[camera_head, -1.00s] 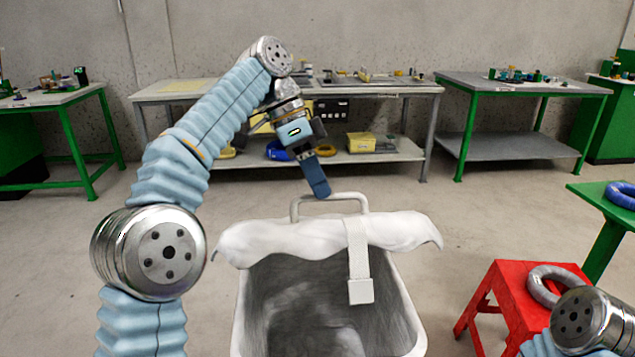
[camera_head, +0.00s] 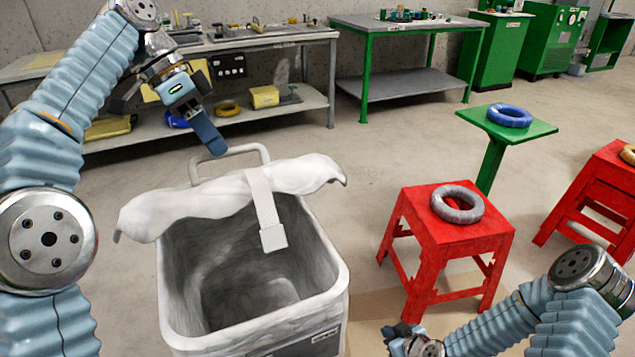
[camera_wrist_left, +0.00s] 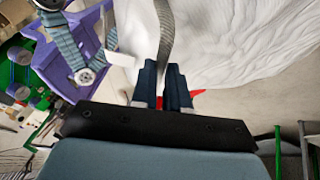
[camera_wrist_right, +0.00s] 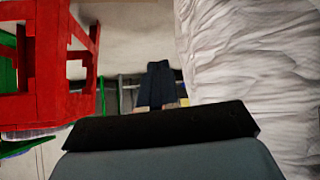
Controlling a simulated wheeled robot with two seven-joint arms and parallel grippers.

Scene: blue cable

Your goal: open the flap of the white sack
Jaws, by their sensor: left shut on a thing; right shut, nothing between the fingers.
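The white sack (camera_head: 338,283) stands open-topped below my left arm, its grey inside showing. Its white flap (camera_head: 300,172) lies back along the far rim, with a pale strap (camera_head: 262,205) hanging from it over the opening. A grey loop handle (camera_head: 262,150) rises behind the flap. My left gripper (camera_head: 215,148) is at the handle's left end. In the left wrist view its fingers (camera_wrist_left: 163,100) are shut on the grey handle band (camera_wrist_left: 166,40). My right gripper (camera_head: 398,333) is low, right of the sack. In the right wrist view its fingers (camera_wrist_right: 157,85) are shut and empty beside white sack fabric (camera_wrist_right: 240,60).
A red stool (camera_head: 445,235) with a grey cable coil (camera_head: 457,216) stands right of the sack. Behind it, a green stand (camera_head: 530,127) holds a blue coil (camera_head: 509,121). Another red stool (camera_head: 600,190) is farther right. Workbenches line the wall. Open floor lies between.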

